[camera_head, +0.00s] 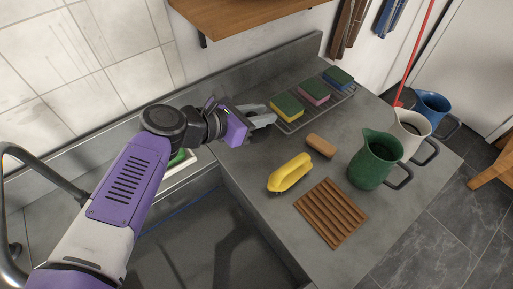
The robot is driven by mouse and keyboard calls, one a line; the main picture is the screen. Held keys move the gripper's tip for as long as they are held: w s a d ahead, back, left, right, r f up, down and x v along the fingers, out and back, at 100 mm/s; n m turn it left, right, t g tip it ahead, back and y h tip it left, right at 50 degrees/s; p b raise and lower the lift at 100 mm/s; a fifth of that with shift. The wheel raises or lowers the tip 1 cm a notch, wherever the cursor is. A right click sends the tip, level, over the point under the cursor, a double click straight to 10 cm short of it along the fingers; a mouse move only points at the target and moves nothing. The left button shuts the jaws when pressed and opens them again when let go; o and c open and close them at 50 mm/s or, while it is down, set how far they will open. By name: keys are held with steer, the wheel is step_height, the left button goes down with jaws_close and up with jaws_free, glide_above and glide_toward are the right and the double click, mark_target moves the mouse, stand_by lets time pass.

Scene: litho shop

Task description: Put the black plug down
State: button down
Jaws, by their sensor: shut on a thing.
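My gripper (268,117) reaches over the counter (240,165) just past the sink's back right corner, left of the wire rack. Its grey fingers are shut on the black plug. The plug itself is too small and too hidden by the fingers to make out clearly. I cannot tell whether it touches the counter.
A wire rack (290,128) holds green-topped sponges (287,105). Nearby are a tan block (321,146), a yellow-handled brush (290,173), a slatted wooden mat (330,212) and green (372,160), white (409,132) and blue (431,108) jugs. The sink (215,240) lies front left.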

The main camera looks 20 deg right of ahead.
mark_target(261, 157)
step_height(261, 157, down, 15)
steer(key=shift+f+p, duration=0.1)
steer(key=shift+p, duration=0.85)
steer(key=shift+f, duration=0.1)
steer(key=c, duration=1.2)
jaws_free()
steer(key=shift+r, duration=0.2)
steer(key=shift+a, duration=0.35)
steer(key=b+v, duration=0.3)
steer(key=v, duration=0.8)
steer(key=shift+s+a+r, duration=0.1)
steer(key=shift+s+r, duration=0.05)
